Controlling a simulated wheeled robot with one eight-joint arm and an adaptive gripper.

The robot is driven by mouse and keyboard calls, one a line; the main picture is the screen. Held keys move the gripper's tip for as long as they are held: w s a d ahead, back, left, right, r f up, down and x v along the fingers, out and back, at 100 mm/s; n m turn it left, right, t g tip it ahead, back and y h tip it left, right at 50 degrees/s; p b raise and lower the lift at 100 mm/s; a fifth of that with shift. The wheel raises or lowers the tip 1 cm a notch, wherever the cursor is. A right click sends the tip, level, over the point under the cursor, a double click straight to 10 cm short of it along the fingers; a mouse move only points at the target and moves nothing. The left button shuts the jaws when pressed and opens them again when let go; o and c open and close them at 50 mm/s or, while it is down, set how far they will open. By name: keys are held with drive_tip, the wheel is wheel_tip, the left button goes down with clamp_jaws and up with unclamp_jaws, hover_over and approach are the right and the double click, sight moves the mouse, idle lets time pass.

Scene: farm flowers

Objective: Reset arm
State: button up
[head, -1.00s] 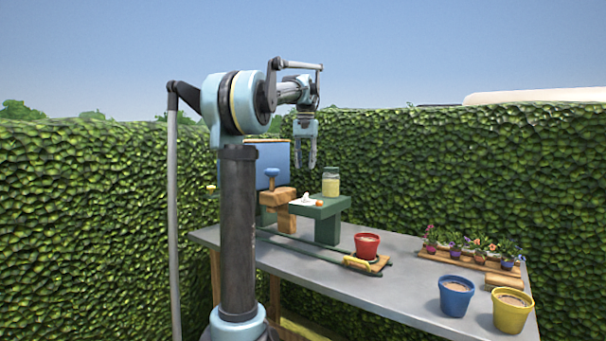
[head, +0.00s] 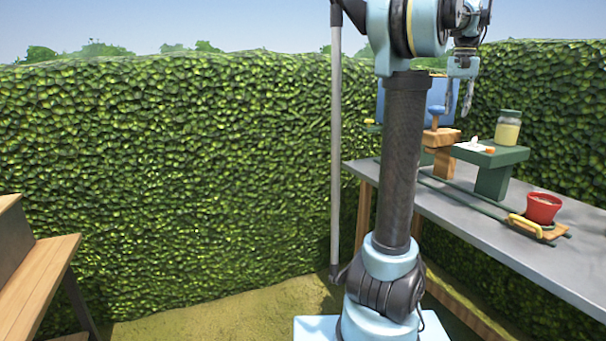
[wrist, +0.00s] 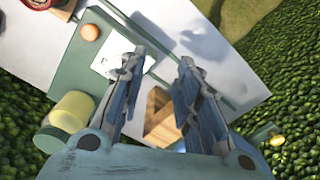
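My gripper (head: 459,98) hangs from my arm above the far end of the grey table (head: 440,206). Its fingers point down and stand apart, with nothing between them. In the wrist view my gripper (wrist: 160,70) shows two parted fingers over the green stand and the wooden block. In the head view my column partly hides the table's left end.
A green stand (head: 492,178) holds a jar (head: 508,130) and a white paper. A blue panel (head: 400,103) and wooden block (head: 441,138) are beside it. A red pot (head: 543,207) sits on a small board. A wooden bench (head: 35,280) stands left; grass between is clear.

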drive_tip(key=s+a+f+n, duration=0.1)
drive_tip(key=s+a+f, duration=0.2)
drive_tip(key=a+f, duration=0.3)
drive_tip(key=s+a+f+n+t, duration=0.1)
drive_tip(key=s+a+f+n, duration=0.2)
drive_tip(key=a, duration=0.6)
drive_tip(key=s+a+f, duration=0.3)
drive_tip(key=a+f, duration=0.4)
drive_tip(key=s+a+f+n, duration=0.1)
drive_tip(key=s+a+f, duration=0.2)
drive_tip(key=f, duration=0.4)
drive_tip(key=s+a+f+n, duration=0.2)
drive_tip(key=s+a+f, duration=0.2)
drive_tip(key=s+f, duration=0.2)
drive_tip(key=s+a+f+n+t, duration=0.1)
drive_tip(key=s+a+f, duration=0.2)
drive_tip(key=s+f, duration=0.2)
wheel_tip(320, 180, down, 3)
drive_tip(key=shift+a+f, duration=0.15)
drive_tip(key=shift+a, duration=0.25)
drive_tip(key=shift+d, duration=0.15)
